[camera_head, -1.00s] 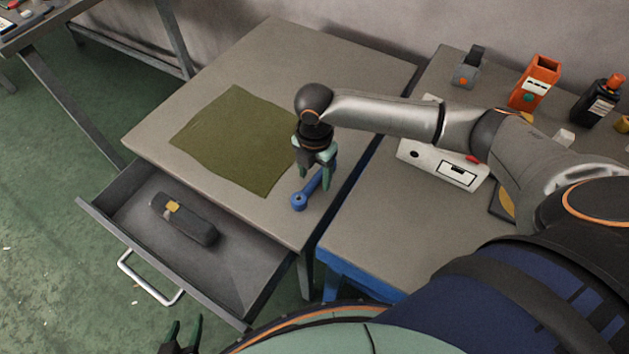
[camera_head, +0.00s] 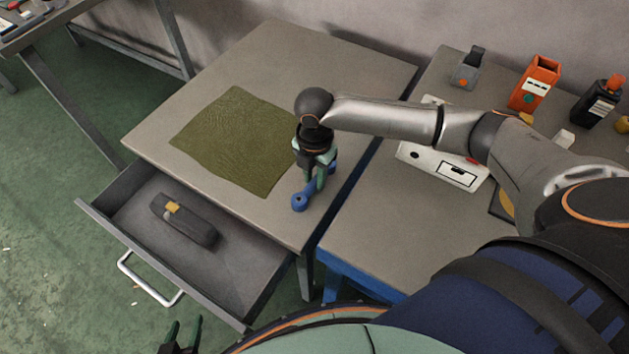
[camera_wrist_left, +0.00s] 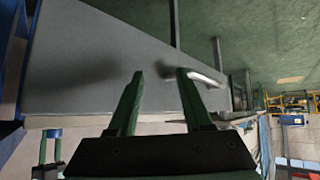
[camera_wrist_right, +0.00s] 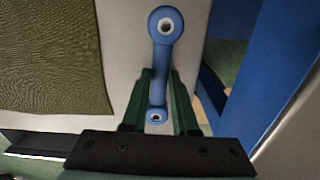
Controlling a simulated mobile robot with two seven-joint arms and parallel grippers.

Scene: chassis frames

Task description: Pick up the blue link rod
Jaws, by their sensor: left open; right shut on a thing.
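The blue link rod (camera_head: 299,202) has a ring at each end and lies near the right edge of the grey table, beside the olive mat. My right gripper (camera_head: 317,187) points down over it and is shut around its shank. In the right wrist view the rod (camera_wrist_right: 165,27) runs between the green fingers of the right gripper (camera_wrist_right: 159,83), with a ring beyond the tips and another nearer the palm. I cannot tell whether the rod is clear of the tabletop. My left gripper (camera_head: 184,334) is open and empty at the bottom of the head view; its fingers also show in the left wrist view (camera_wrist_left: 160,75).
The olive mat (camera_head: 232,140) lies on the table (camera_head: 290,55). An open drawer (camera_head: 245,275) below holds a dark tool with a yellow part (camera_head: 185,219). The bench at right carries a white device (camera_head: 445,168), an orange box (camera_head: 535,84) and a black bottle (camera_head: 598,102).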

